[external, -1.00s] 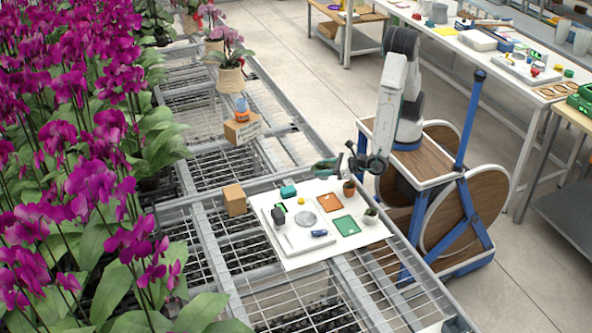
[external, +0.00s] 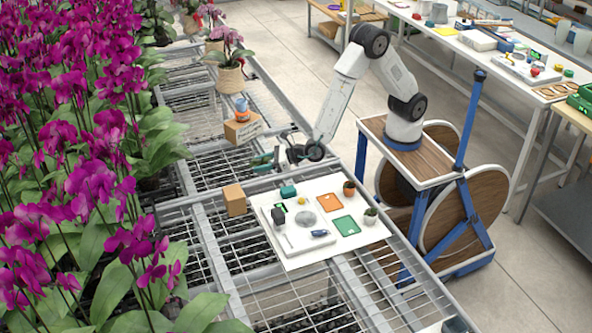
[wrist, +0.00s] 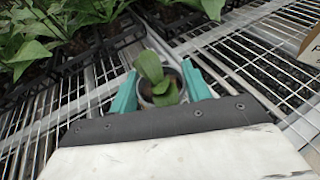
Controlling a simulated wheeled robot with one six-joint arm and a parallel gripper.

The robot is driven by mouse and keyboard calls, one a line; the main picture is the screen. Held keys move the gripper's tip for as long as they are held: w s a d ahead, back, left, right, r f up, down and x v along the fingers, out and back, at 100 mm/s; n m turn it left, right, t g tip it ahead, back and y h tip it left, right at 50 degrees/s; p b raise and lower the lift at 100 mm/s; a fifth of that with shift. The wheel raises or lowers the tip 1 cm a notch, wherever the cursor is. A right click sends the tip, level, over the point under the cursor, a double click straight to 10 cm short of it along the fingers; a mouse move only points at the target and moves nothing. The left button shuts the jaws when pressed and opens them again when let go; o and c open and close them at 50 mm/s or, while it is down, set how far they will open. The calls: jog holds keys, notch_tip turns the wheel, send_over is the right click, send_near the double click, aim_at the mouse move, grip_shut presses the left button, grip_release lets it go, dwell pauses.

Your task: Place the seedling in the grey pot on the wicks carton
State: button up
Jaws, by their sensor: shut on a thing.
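The seedling in the grey pot (wrist: 160,84) is between the teal fingers of my gripper (wrist: 163,92) in the wrist view, upright, green leaves toward the camera. My gripper is shut on the pot. In the external view my gripper (external: 264,160) hangs over the wire bench, beyond the white board; the pot is too small to make out there. A printed cardboard carton (external: 236,134) stands farther back, with a blue and orange item on it; its lettering is unreadable. A carton edge (wrist: 313,44) shows at the right of the wrist view. A plain brown carton (external: 235,200) stands nearer the camera.
The white board (external: 290,258) holds two small potted plants, an orange tray (external: 330,202), a green tray (external: 345,226) and small tools. Orchids (external: 90,170) line the left side. A potted orchid (external: 230,78) stands behind the printed carton. Bare wire mesh lies around my gripper.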

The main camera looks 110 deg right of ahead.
jog(key=w, duration=0.8)
jog(key=w+f, duration=0.1)
jog(key=w, duration=0.3)
jog(key=shift+a+f, duration=0.1)
jog(key=shift+s+f, duration=0.1)
jog(key=shift+f, duration=1.6)
jog(key=shift+f, duration=0.15)
jog(key=o, duration=1)
